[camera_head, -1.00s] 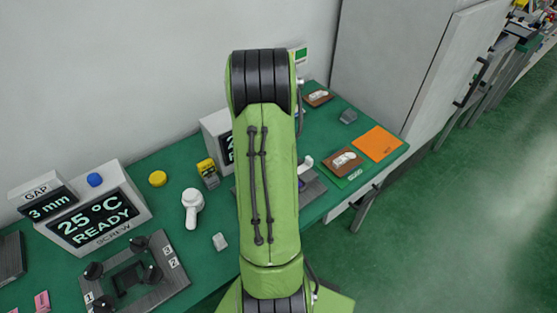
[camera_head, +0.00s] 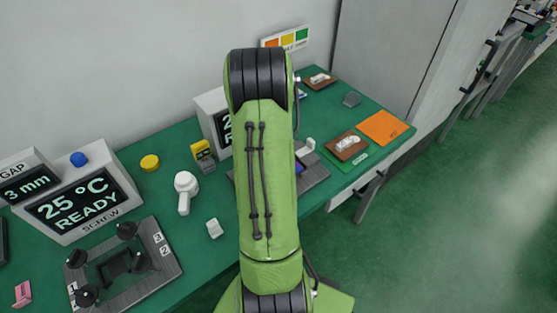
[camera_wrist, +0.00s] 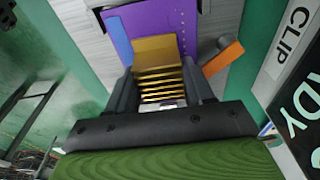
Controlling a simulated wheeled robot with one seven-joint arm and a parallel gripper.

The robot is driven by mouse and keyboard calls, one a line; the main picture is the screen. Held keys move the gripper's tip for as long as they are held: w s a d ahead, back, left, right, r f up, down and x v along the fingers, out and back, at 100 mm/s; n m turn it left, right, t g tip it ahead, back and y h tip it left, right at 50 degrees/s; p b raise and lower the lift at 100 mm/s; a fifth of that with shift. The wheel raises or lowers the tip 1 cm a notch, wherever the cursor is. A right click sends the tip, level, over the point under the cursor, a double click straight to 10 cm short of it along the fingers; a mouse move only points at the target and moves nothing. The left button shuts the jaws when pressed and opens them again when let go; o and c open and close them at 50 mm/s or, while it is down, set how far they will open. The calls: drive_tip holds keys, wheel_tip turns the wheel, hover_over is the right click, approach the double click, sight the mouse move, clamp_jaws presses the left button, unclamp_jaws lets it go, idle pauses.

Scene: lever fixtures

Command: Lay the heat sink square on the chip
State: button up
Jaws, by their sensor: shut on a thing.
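A gold finned heat sink (camera_wrist: 157,76) sits between the two dark fingers of my gripper (camera_wrist: 161,92) in the wrist view; the gripper is shut on it. Past it lies a purple board (camera_wrist: 160,24) with a blue bar (camera_wrist: 118,40) along its left side. I cannot make out the chip, and whether the heat sink touches the board is unclear. An orange piece (camera_wrist: 222,58) angles in beside the board on the right. In the head view my arm hides the gripper and heat sink; part of the grey fixture (camera_head: 314,173) shows beside it.
A clamp fixture (camera_head: 125,266) is at the front left. A brown tray (camera_head: 346,146) and an orange sheet (camera_head: 384,129) lie to the right.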

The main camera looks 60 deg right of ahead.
drive_tip(key=o, duration=1.1)
drive_tip(key=shift+o, duration=0.2)
wheel_tip(320, 180, up, 16)
drive_tip(key=a+p, duration=0.1)
drive_tip(key=p, duration=0.2)
drive_tip(key=shift+w+a+f, duration=0.15)
drive_tip(key=shift+w+a, duration=0.15)
drive_tip(key=shift+w, duration=0.1)
